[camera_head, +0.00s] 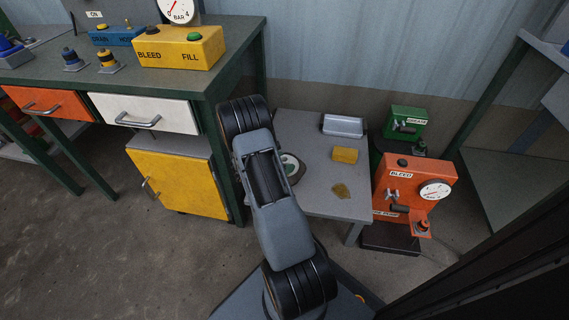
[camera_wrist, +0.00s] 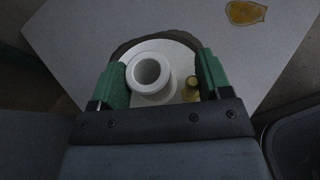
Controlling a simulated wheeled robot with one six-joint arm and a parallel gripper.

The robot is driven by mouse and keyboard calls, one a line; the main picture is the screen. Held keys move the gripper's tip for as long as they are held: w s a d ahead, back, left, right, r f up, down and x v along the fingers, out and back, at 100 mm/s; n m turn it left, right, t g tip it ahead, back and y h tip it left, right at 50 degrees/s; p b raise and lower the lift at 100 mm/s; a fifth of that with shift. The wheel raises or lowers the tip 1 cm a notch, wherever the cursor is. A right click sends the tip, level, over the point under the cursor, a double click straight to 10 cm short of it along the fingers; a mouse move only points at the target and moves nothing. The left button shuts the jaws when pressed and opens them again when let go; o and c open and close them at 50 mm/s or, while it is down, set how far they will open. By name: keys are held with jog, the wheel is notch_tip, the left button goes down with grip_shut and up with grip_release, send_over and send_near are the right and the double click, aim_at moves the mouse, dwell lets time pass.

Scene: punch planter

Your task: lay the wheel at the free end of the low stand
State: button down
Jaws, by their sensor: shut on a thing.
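The wheel has a dark rim, a white disc, a raised white hub and a small brass-coloured peg. In the wrist view the wheel (camera_wrist: 150,72) sits between the green fingers of my gripper (camera_wrist: 162,72), which is shut on it. The stand's top also fills the background of the wrist view (camera_wrist: 80,25). I cannot tell whether the wheel touches the stand.
An orange gauge box (camera_head: 408,185) and a green box (camera_head: 405,123) stand to the right. A workbench (camera_head: 225,60) with a yellow cabinet (camera_head: 178,182) is left.

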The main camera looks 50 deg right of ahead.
jog(key=shift+w+d+f+b, duration=0.15)
jog(key=shift+w+f+b, duration=0.15)
jog(key=shift+w+f, duration=0.15)
jog(key=shift+f+b, duration=0.85)
jog(key=shift+f, duration=0.45)
jog(key=shift+f, duration=0.1)
jog(key=shift+c, duration=0.3)
grip_release()
jog(key=shift+s+f, duration=0.15)
jog(key=shift+a+r, duration=0.3)
jog(key=shift+a, duration=0.1)
jog(key=p+v, duration=0.4)
jog(key=v, duration=0.7)
jog(key=s+a+r+m+t+y, duration=0.3)
jog(key=s+a+r+m+y, duration=0.3)
jog(key=a+r, duration=0.5)
jog(key=s+a+r+m+t+y, duration=0.2)
jog(key=s+a+r+m+y, duration=0.4)
jog(key=a+r+m, duration=0.3)
notch_tip(320, 180, up, 2)
jog(key=shift+s+a+t+y, duration=0.25)
jog(key=shift+a+t+y, duration=0.25)
jog(key=shift+a, duration=0.65)
